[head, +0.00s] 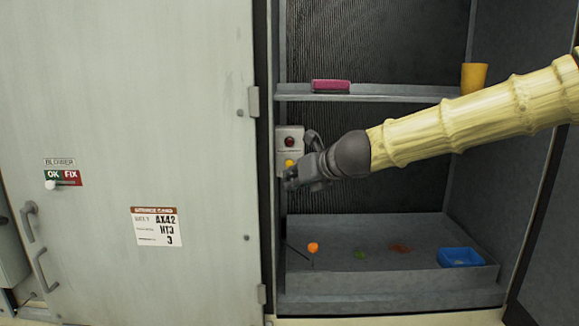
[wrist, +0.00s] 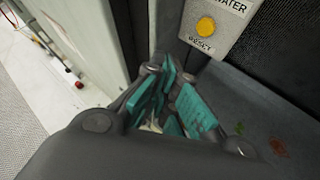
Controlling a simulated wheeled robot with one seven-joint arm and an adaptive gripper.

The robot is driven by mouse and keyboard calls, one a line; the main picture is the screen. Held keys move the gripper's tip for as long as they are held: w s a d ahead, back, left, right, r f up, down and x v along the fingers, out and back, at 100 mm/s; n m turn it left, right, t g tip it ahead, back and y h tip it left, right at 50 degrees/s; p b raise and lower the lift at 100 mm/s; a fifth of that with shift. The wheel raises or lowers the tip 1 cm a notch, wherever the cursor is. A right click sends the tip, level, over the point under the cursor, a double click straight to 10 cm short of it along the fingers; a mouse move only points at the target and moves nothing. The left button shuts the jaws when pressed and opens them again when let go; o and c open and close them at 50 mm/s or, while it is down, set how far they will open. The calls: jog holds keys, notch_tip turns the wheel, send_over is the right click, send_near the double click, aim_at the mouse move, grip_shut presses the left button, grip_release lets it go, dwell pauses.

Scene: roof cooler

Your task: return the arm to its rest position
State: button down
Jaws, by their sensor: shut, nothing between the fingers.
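My arm (head: 470,120) reaches in from the right of the head view, in a pale ribbed sleeve. My gripper (head: 292,180) is at its end, in front of the cooler's open bay and close to the control box (head: 289,150). The gripper is shut and empty. In the wrist view its teal finger pads (wrist: 172,108) show close up. The box has a dark red light on top and a yellow button (wrist: 206,27) marked RESET. From the wrist view the fingers are below and left of the button, apart from it.
The door (head: 130,110) stands left of the bay, with a service card (head: 156,227). A shelf (head: 400,93) holds a pink block (head: 331,86) and a yellow cup (head: 474,77). The lower tray (head: 380,280) holds an orange ball (head: 313,247) and a blue dish (head: 460,257).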

jog(key=s+d+f+n+g+h, duration=0.2)
jog(key=s+d+f+n, duration=0.15)
jog(key=f, duration=1.15)
jog(key=s+d+f+n+g+h, duration=0.1)
jog(key=s+d+f+n+h, duration=0.3)
jog(key=f, duration=1.1)
jog(key=s+d+f+n+g+y, duration=0.15)
jog(key=s+f+n, duration=0.4)
jog(key=f, duration=0.95)
jog(key=s+d+f+n+g+h, duration=0.1)
jog(key=s+d+f+n, duration=0.3)
jog(key=s, duration=0.8)
jog(key=s+d+f+n+g+h+b, duration=0.1)
jog(key=s+d+f+n, duration=0.3)
jog(key=s+f+n, duration=0.4)
jog(key=s+d+f+n+g+h+b, duration=0.1)
jog(key=s+d+f+n+g, duration=0.2)
jog(key=s+f, duration=0.8)
jog(key=s+d+n, duration=0.2)
jog(key=s, duration=0.3)
jog(key=shift+s+n, duration=0.25)
jog(key=shift+n, duration=0.15)
